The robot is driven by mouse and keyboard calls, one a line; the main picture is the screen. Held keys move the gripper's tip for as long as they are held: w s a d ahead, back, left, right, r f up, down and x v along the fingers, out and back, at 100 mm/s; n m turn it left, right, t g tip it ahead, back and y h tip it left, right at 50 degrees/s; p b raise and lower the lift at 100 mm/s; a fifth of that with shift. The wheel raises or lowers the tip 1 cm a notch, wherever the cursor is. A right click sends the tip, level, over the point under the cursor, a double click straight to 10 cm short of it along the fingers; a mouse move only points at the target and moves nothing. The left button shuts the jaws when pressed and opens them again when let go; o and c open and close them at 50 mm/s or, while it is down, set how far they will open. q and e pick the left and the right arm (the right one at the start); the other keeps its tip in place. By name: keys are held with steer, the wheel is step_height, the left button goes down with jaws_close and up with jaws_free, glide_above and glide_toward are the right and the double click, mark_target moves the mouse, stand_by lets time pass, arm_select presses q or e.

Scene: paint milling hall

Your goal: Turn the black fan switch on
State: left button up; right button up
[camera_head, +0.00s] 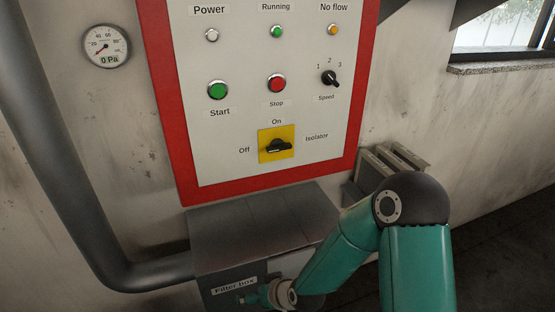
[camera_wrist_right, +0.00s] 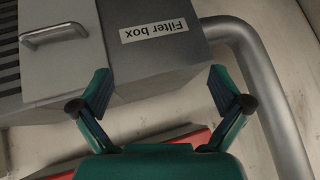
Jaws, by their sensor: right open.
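The black fan switch (camera_head: 278,147) is a rotary handle on a yellow square plate (camera_head: 266,157) low on the control panel. Its handle lies about level, between "Off" at its left and "Isolator" at its right; "On" is printed above. My right gripper (camera_head: 250,297) is low in the head view, in front of the filter box and below the switch, apart from it. In the right wrist view my right gripper (camera_wrist_right: 160,86) has its two fingers wide apart with nothing between them. The switch does not show in the right wrist view. My left gripper is not in view.
The red-framed panel (camera_head: 215,130) also carries a green start button (camera_head: 218,90), a red stop button (camera_head: 277,82) and a speed knob (camera_head: 330,78). The grey filter box (camera_head: 260,225) juts out below it. A thick pipe (camera_head: 60,165) runs at left.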

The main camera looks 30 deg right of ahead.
steer(key=w+d+r+t+h+b, duration=0.25)
steer(key=w+d+r+t, duration=0.3)
steer(key=d+r, duration=0.4)
arm_select(q)
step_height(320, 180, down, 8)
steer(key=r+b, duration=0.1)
steer(key=b, duration=0.2)
arm_select(e)
steer(key=t+h, duration=0.4)
glide_toward(280, 148)
steer(key=shift+m, duration=0.3)
steer(key=p+x, duration=0.4)
steer(key=x, duration=0.7)
steer(key=shift+p, duration=0.35)
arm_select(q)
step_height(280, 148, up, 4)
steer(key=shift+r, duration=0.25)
